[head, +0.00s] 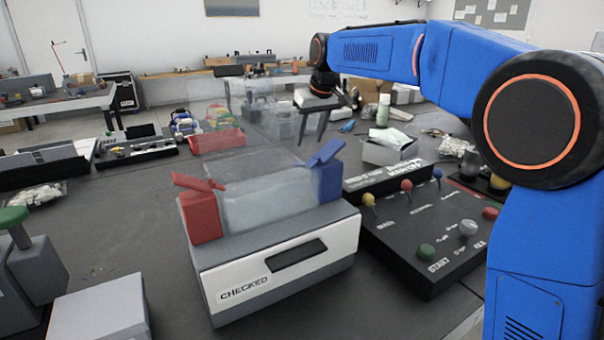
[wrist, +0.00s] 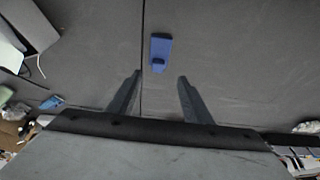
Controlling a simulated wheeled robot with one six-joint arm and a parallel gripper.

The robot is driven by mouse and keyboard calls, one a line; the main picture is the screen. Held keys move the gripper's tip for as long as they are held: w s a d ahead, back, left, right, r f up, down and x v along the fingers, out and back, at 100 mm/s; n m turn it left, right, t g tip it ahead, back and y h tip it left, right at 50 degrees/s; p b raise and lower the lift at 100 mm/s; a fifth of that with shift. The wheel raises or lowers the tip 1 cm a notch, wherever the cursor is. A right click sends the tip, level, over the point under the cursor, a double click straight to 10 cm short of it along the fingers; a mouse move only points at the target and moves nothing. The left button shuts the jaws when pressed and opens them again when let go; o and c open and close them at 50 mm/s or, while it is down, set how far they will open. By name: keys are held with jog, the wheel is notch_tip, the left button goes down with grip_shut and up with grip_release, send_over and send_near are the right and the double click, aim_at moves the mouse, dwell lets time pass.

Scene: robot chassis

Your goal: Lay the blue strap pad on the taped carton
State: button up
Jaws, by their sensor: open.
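In the wrist view a small blue pad (wrist: 161,50) with a darker raised block at its near end lies flat on the dark table. It is beyond my gripper's fingertips, between their lines. My gripper (wrist: 156,80) is open, with nothing between its fingers. In the head view my gripper (head: 314,122) hangs above the table, behind the box marked CHECKED. I cannot surely pick out the pad in the head view. I see no carton with clear tape. A pale box (head: 383,153) with a white packet on it stands right of my gripper.
The grey box marked CHECKED (head: 285,262) carries a red block (head: 200,215), a blue block (head: 327,178) and a clear block between them. A black button panel (head: 425,225) stands to its right. A white box (head: 100,308) is at the lower left.

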jog(key=x, duration=0.6)
jog(key=shift+w+f, duration=0.1)
jog(key=shift+f, duration=0.15)
jog(key=shift+w+x, duration=0.15)
jog(key=shift+x, duration=1.15)
jog(key=shift+w+x, duration=0.15)
jog(key=shift+x, duration=1.15)
jog(key=shift+r, duration=0.15)
grip_shut()
